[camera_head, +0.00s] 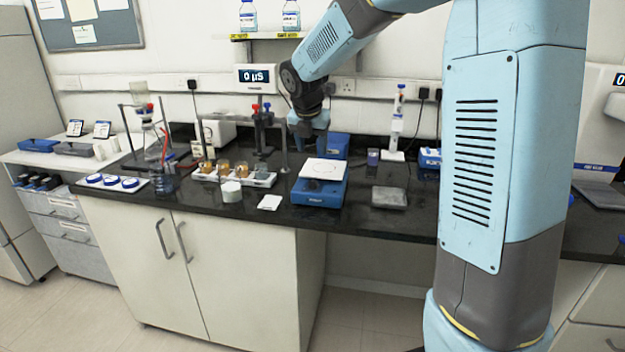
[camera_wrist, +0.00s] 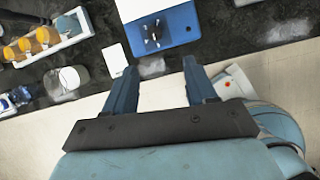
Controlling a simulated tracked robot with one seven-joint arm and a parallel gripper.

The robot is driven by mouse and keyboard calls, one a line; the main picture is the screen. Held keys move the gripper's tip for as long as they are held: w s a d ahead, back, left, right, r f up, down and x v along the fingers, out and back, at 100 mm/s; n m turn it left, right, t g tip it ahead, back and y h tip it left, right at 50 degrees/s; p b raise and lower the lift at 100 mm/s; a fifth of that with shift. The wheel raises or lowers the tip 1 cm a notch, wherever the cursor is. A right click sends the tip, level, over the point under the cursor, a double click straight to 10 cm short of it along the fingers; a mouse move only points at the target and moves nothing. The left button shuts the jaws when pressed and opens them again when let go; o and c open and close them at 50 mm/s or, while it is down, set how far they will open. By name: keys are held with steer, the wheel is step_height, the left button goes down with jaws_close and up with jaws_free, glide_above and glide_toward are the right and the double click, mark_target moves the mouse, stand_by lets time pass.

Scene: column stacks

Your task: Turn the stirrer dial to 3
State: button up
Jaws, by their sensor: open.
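The stirrer is a blue box (camera_head: 318,193) with a white square top plate (camera_head: 323,169), standing near the front edge of the black bench. In the wrist view, its blue body (camera_wrist: 181,24) shows at the top, with a dark dial (camera_wrist: 153,36) on it. The dial's number marks are too small to read. My gripper (camera_wrist: 160,65) is open and empty, its two fingers apart and pointing toward the dial. The dial lies beyond the fingertips in the picture, roughly between their lines. In the head view, my gripper (camera_head: 308,128) hangs above the stirrer, pointing down.
A white card (camera_head: 270,202) and a white rack with orange-filled jars (camera_head: 233,175) lie left of the stirrer. A small grey scale-like block (camera_head: 389,197) lies to its right. A metal stand (camera_head: 283,140) rises behind left. A blue box (camera_head: 332,145) stands behind the stirrer.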

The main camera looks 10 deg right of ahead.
mark_target(312, 180)
steer(key=shift+n, duration=0.8)
steer(key=x, duration=1)
steer(key=w+a+x, duration=0.1)
steer(key=x, duration=0.4)
steer(key=shift+c, duration=0.3)
steer(key=c, duration=0.9)
steer(key=shift+c, duration=0.2)
